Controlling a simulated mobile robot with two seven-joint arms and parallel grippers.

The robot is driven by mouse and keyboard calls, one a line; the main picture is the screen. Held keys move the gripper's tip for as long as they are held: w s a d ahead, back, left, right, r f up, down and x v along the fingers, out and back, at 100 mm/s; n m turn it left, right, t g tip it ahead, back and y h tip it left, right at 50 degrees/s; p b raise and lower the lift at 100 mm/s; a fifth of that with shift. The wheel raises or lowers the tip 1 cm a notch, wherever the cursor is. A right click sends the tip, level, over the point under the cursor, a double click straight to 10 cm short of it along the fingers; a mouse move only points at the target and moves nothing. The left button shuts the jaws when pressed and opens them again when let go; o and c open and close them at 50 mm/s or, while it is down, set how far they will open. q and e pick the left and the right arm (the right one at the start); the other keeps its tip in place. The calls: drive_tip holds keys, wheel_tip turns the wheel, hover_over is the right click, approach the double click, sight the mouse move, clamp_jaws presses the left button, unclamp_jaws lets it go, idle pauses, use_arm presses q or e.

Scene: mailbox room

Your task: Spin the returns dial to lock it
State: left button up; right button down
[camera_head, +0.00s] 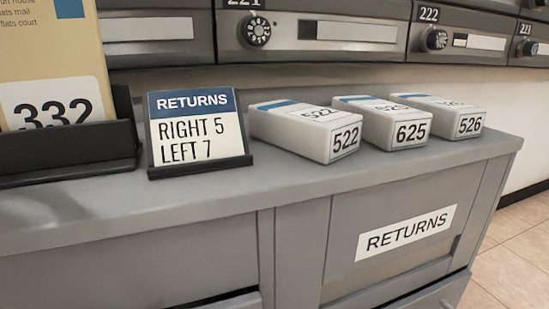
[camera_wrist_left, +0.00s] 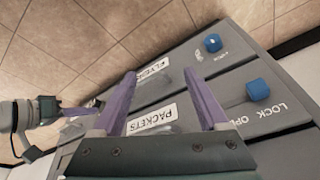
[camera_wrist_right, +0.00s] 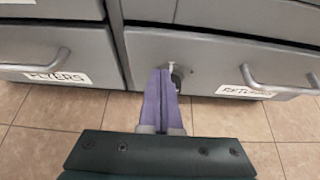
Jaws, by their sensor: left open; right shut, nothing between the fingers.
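The returns drawer shows in the head view with its white RETURNS label (camera_head: 405,232), and in the right wrist view as a grey front (camera_wrist_right: 225,55) with a bar handle (camera_wrist_right: 280,82). In the right wrist view a small round fitting (camera_wrist_right: 177,77), perhaps the returns dial, sits left of the handle, partly hidden behind my right gripper (camera_wrist_right: 163,72). My right gripper is shut and empty, its tips at or just before this fitting; I cannot tell whether they touch. My left gripper (camera_wrist_left: 160,73) is open and empty, in front of the PACKETS and FLYERS fronts. A RETURNS card (camera_head: 197,130) reads RIGHT 5, LEFT 7.
Boxes 522 (camera_head: 305,130), 625 (camera_head: 385,122) and 526 (camera_head: 445,115) stand on the grey counter (camera_head: 290,185), beside a 332 holder (camera_head: 60,150). Mailboxes with dials line the wall. Blue knobs (camera_wrist_left: 258,90) (camera_wrist_left: 213,43) show in the left wrist view, one near LOCK and OPEN lettering.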

drive_tip(key=shift+d+f+b, duration=0.25)
drive_tip(key=shift+f+b, duration=0.05)
drive_tip(key=shift+f, duration=0.05)
idle(0.5)
